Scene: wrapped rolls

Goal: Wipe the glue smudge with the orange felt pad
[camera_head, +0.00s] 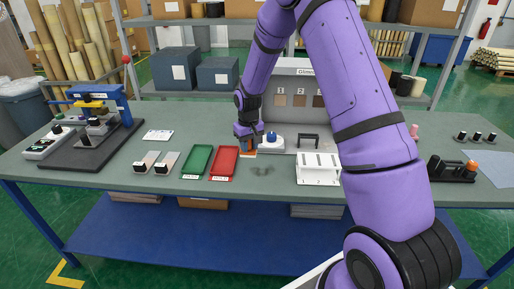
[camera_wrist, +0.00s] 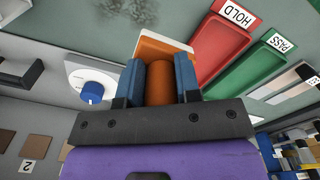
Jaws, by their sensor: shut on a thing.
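My gripper (camera_head: 246,141) is shut on the orange felt pad (camera_head: 249,151), just behind the glue smudge (camera_head: 262,170) on the grey-green bench top. In the wrist view my gripper's blue fingers (camera_wrist: 158,80) press on both sides of the pad's orange handle, and the pad's pale-edged orange base (camera_wrist: 165,46) sticks out beyond them. The smudge (camera_wrist: 126,11) shows there as a dark, blotchy patch at the top edge, apart from the pad. I cannot tell whether the pad touches the bench.
A red tray (camera_head: 223,163) and a green tray (camera_head: 197,160) lie left of the pad. A white unit with a blue knob (camera_head: 271,137) stands close on its right. A white rack (camera_head: 318,168) stands further right. The bench in front of the smudge is clear.

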